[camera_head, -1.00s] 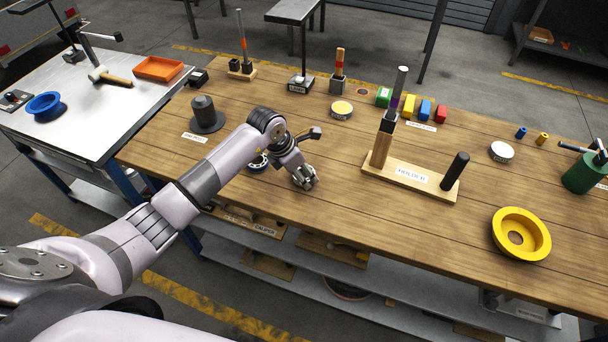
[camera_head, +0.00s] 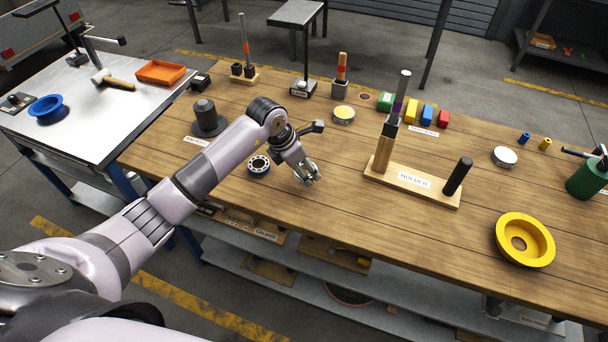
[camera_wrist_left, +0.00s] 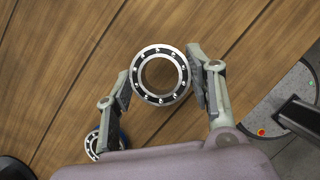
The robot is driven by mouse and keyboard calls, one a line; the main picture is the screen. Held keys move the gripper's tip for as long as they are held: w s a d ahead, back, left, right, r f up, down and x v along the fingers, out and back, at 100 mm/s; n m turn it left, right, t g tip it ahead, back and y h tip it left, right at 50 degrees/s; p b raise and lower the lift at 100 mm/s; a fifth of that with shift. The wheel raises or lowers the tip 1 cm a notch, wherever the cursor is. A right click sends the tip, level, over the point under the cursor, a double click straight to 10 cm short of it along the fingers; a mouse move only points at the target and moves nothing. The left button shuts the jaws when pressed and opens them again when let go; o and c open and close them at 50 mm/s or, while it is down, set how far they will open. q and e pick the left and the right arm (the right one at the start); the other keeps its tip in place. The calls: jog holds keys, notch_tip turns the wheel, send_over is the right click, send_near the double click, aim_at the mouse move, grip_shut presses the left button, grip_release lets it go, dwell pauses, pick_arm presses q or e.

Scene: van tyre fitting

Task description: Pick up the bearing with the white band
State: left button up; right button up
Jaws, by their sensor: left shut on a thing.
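My left gripper (camera_head: 309,176) is shut on a bearing (camera_wrist_left: 183,74), one finger on each side of its outer ring. In the left wrist view the bearing shows a pale outer rim, a dark ring of silver balls and an open centre. I cannot clearly tell the colour of its band. A second bearing (camera_head: 258,166) with a blue band lies on the bench, left of my gripper. It is partly hidden behind the left finger in the left wrist view (camera_wrist_left: 93,146). My right gripper is not in view.
A wooden holder (camera_head: 388,176) with upright posts stands right of my gripper. A dark grey stepped part (camera_head: 208,118) stands to the left, and a yellow ring (camera_head: 541,243) lies at the right. Bare bench top (camera_head: 330,240) lies in front of the gripper.

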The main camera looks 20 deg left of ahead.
pick_arm(q)
notch_tip(320, 180, up, 17)
jog(key=b, duration=0.3)
dwell(0.5)
